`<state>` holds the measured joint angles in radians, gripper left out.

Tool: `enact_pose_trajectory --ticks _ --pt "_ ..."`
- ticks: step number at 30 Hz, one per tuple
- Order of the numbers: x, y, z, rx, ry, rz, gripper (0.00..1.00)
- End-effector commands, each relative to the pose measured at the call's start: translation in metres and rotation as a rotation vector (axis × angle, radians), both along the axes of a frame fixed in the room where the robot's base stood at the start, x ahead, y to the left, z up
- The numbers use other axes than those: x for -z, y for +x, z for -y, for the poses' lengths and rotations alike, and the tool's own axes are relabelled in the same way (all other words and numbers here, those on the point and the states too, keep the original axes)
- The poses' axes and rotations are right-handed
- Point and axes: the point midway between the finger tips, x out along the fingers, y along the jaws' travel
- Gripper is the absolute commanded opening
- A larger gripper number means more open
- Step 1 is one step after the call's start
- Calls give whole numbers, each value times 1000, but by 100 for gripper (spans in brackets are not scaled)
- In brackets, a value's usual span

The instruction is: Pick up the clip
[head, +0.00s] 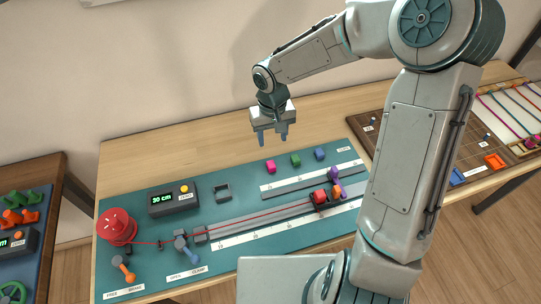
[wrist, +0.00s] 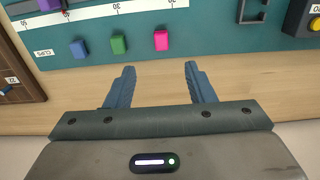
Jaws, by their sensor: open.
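Three small clips stand in a row at the back of the teal board (head: 130,204): a pink clip (head: 270,166), a green clip (head: 295,160) and a blue clip (head: 320,153). In the wrist view the pink clip (wrist: 161,40), green clip (wrist: 119,43) and blue clip (wrist: 79,49) all show beyond the fingertips. My gripper (head: 273,139) is open and empty, held above the back of the table. In the wrist view the pink clip appears beyond the gap between the fingers of my gripper (wrist: 159,70), apart from them.
The board also holds a red reel (head: 117,226) with a red cord, a display box (head: 173,199) reading 30 cm, a small dark frame (head: 222,192), a rail with a red block (head: 319,197), and two levers. A brown pegboard (head: 400,131) lies right. Bare wood (head: 150,150) runs behind the board.

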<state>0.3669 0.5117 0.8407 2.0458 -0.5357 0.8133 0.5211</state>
Motion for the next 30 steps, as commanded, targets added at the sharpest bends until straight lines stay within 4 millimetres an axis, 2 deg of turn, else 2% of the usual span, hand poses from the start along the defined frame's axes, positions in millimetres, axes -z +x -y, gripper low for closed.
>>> enact_pose_trajectory --ticks 4,13,23,30 --pt "16 0 -7 -10 8 -5 49" --pt "71 -1 -8 -14 8 -6 49" --pt "92 1 -5 -9 7 -5 49" --pt "119 4 -2 -10 6 -7 49"
